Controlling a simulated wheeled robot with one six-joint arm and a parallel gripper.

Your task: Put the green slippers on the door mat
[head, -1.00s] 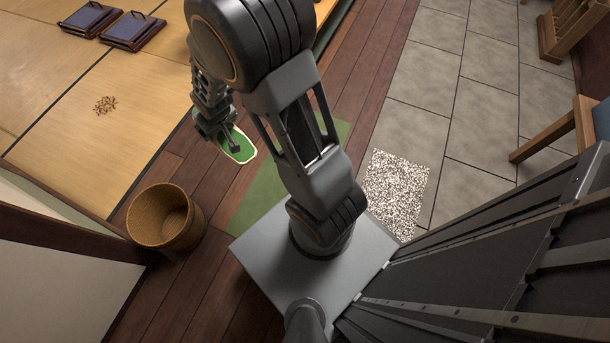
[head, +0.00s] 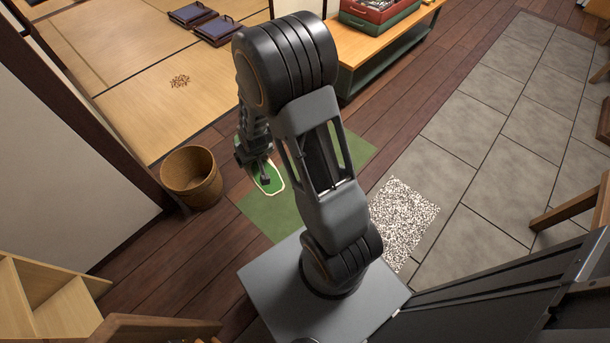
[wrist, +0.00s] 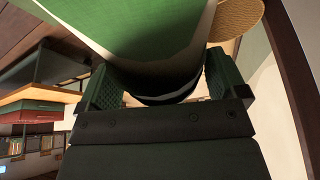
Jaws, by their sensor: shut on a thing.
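A green slipper with a pale rim (head: 270,179) is held by my gripper (head: 264,172), left of my arm in the head view. In the wrist view the slipper (wrist: 140,25) fills the top middle, and my gripper (wrist: 165,85) is shut on it with a finger on each side. It appears above the wooden floor near a flat green mat (head: 270,217); its height is hard to tell. A speckled grey-white mat (head: 403,222) lies on the tiles right of my base. I cannot tell which is the door mat. I see only one slipper.
A round wooden bucket (head: 191,178) stands on the wooden floor at left. A pale shelf unit (head: 50,300) is at lower left. A low bench (head: 385,40) with red and green boxes is behind my arm. Grey tiles (head: 470,120) lie open at right.

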